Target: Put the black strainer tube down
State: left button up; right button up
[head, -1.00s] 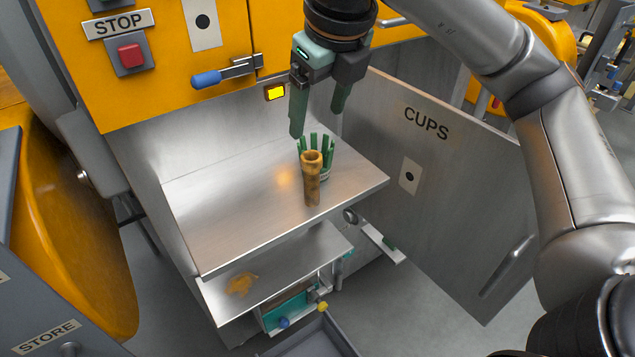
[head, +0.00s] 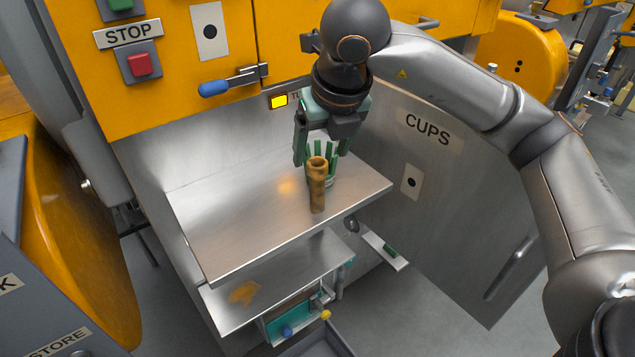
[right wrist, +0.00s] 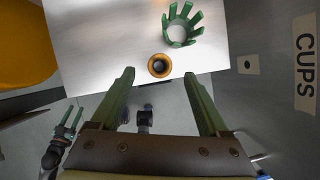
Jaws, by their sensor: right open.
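The tube (head: 317,188) stands upright on the steel shelf (head: 235,215), near its front right edge. It looks orange-brown, not black, with a flared rim and a dark hollow. In the right wrist view the tube (right wrist: 160,66) shows as a round orange rim. My right gripper (head: 322,158) is open and empty, with its green fingers apart over the tube's top end. In the right wrist view the tube's rim lies between and just beyond the fingertips. What looks like my left gripper (right wrist: 68,128) shows small at the lower left there; its jaws are unclear.
A green pronged cup (head: 330,160) stands close behind the tube. The CUPS panel (head: 440,190) rises to the right of the shelf. A lower tray (head: 285,275) bears an orange spill. The shelf's left part is clear.

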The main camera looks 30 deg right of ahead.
aim_at(318, 163)
jog(key=p+x, duration=0.1)
jog(key=x, duration=0.4)
jog(key=shift+c, duration=0.3)
grip_shut()
